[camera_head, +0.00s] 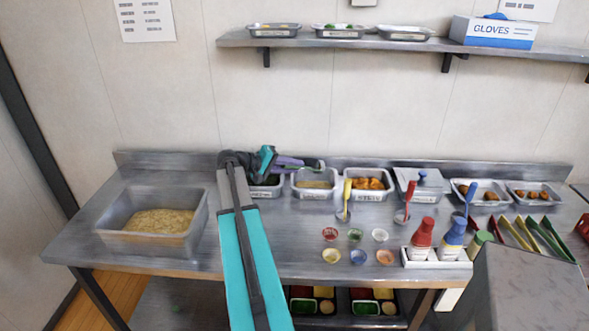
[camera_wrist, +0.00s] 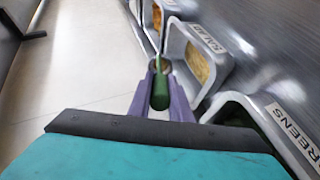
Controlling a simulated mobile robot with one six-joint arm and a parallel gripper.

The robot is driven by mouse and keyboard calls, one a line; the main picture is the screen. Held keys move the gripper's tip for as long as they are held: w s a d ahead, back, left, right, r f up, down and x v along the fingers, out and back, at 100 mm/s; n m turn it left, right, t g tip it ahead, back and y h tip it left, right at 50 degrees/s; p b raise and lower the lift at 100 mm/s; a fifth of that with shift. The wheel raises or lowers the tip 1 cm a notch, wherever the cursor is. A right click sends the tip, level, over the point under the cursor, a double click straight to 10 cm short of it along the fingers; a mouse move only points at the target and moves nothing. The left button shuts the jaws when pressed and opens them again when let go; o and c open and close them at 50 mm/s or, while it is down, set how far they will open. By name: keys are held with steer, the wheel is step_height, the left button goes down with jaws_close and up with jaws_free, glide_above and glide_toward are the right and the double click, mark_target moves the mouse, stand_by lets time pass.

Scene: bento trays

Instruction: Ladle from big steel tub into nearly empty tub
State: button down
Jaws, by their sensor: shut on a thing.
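The big steel tub (camera_head: 113,232) stands at the left of the counter with pale yellow, lumpy food in it. My gripper (camera_head: 303,164) is over the back row of small tubs, its purple fingers shut on a green-handled utensil (camera_wrist: 160,92). The utensil's far end is small and unclear in the wrist view, so I cannot tell whether it carries food. A small steel tub (camera_head: 316,195) with a shallow, tan layer stands just below the fingers; it also shows in the wrist view (camera_wrist: 222,62). The greens tub (camera_head: 268,190) is partly hidden by my arm.
The stew tub (camera_head: 367,195), a lidded tub (camera_head: 417,188) and more food trays continue to the right. Ladles with coloured handles, small bowls and a bottle caddy (camera_head: 436,262) stand in front. A wall shelf (camera_head: 300,41) hangs above. The counter around the big tub is clear.

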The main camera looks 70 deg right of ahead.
steer(key=shift+w+a+f+g+h+b, duration=0.25)
steer(key=shift+f+g+h+b, duration=0.2)
steer(key=shift+b, duration=0.6)
stand_by(0.9)
